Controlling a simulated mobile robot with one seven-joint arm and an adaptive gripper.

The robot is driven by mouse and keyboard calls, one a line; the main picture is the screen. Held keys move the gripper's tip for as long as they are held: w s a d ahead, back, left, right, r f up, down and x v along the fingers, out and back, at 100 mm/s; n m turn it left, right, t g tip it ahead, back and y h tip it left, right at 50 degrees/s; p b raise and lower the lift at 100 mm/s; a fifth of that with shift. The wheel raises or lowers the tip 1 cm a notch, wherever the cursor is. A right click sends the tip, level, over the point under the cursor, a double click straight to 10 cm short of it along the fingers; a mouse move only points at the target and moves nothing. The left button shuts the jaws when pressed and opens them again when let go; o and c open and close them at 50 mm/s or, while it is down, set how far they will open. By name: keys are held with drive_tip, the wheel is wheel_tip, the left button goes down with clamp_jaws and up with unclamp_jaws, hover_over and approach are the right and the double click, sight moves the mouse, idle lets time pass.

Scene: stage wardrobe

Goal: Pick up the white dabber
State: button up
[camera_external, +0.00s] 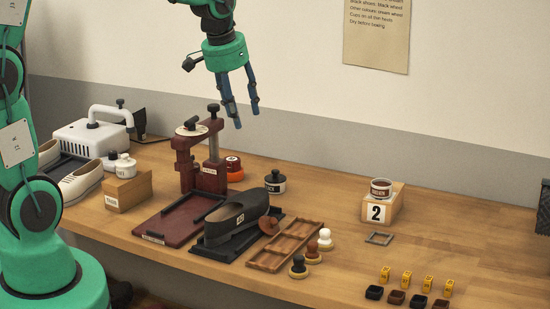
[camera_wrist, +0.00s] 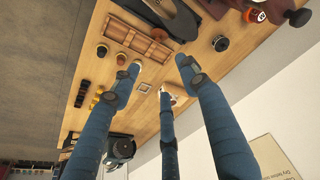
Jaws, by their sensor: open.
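The white dabber (camera_external: 325,238) stands upright on the table by the right end of the wooden tray, with a white top and dark brown base. In the wrist view a pale top that seems to be the white dabber (camera_wrist: 138,62) shows by the left fingertip, partly covered. My gripper (camera_external: 246,120) is open and empty, high above the table and left of the dabbers. Its blue fingers are spread in the wrist view (camera_wrist: 160,66).
The wooden tray (camera_external: 268,262) lies beside a dark shoe (camera_external: 232,220), with a brown dabber (camera_external: 268,223) against it. A red press (camera_external: 184,168) stands behind. Block "2" (camera_external: 397,204) bears a tin (camera_external: 381,187). Several yellow markers (camera_external: 407,280) and small pots (camera_external: 396,298) are front right.

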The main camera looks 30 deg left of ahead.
drive_tip(key=w+d+f, duration=0.5)
drive_tip(key=d+f, duration=0.4)
drive_tip(key=m+g, duration=0.1)
drive_tip(key=m, duration=0.1)
hover_over(325, 231)
drive_tip(key=s, duration=0.2)
wheel_tip(325, 231, down, 10)
drive_tip(key=shift+w+a+f, duration=0.1)
drive_tip(key=shift+a, duration=0.35)
drive_tip(key=shift+w+d+f+b, duration=0.1)
drive_tip(key=shift+w+f, duration=0.1)
drive_tip(key=shift+f, duration=1.2)
drive_tip(key=shift+w+d+f+b, duration=0.1)
drive_tip(key=shift+w+f, duration=0.1)
drive_tip(key=shift+f, duration=1.25)
drive_tip(key=shift+w+d+f+b, duration=0.1)
drive_tip(key=shift+w+f, duration=0.1)
drive_tip(key=shift+f, duration=1.2)
drive_tip(key=shift+w+d+f+b, duration=0.1)
drive_tip(key=shift+w+f+b, duration=0.15)
drive_tip(key=shift+f, duration=1.05)
drive_tip(key=shift+w+f+b, duration=0.15)
drive_tip(key=shift+f+b, duration=0.1)
drive_tip(key=shift+f, duration=1)
